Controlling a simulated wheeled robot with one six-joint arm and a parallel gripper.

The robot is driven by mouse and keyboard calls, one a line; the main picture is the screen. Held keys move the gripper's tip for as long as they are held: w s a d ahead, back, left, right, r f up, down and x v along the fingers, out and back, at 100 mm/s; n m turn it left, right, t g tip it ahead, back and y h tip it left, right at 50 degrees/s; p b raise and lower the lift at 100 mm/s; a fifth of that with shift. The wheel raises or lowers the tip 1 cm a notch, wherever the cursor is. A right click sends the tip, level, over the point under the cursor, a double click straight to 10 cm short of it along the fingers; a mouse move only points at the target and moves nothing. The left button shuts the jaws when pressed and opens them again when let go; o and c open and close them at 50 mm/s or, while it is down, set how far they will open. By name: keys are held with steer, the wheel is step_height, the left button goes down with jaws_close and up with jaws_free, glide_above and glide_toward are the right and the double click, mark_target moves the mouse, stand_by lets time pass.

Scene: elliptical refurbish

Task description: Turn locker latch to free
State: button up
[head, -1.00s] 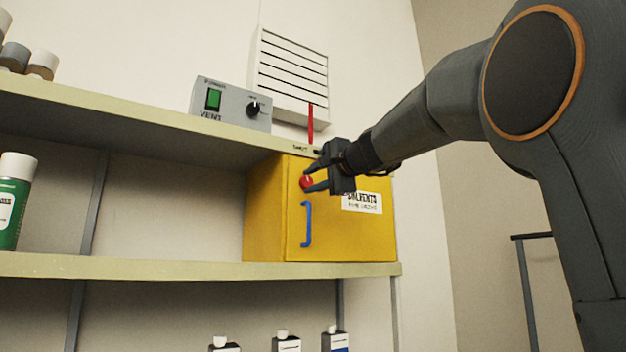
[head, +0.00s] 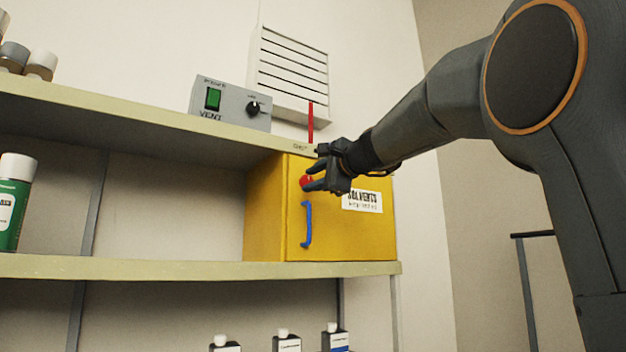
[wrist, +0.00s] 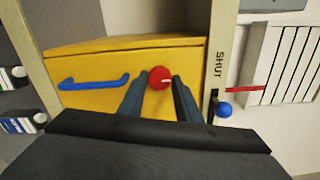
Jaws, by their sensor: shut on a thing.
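The yellow solvents locker (head: 345,235) stands on the middle shelf with its door closed. Its latch is a round red knob (head: 307,182) near the door's upper left, above the blue handle (head: 307,225). In the wrist view the knob (wrist: 159,78) sits between my fingertips and bears a small pale mark pointing right, toward the shelf edge marked SHUT. My gripper (head: 311,177) reaches in from the right and is shut on the red knob. The fingers partly cover the knob in the head view.
A vent box (head: 230,105) with a green switch and black dial sits on the upper shelf (head: 120,112). A red lever (head: 311,122) stands before the white louvre (head: 290,75). A green can (head: 12,205) stands at left. Several bottles are below.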

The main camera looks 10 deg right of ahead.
steer(key=o, duration=1.1)
steer(key=shift+c, duration=0.2)
steer(key=b+v, duration=0.3)
steer(key=v, duration=0.5)
steer(key=shift+w, duration=0.1)
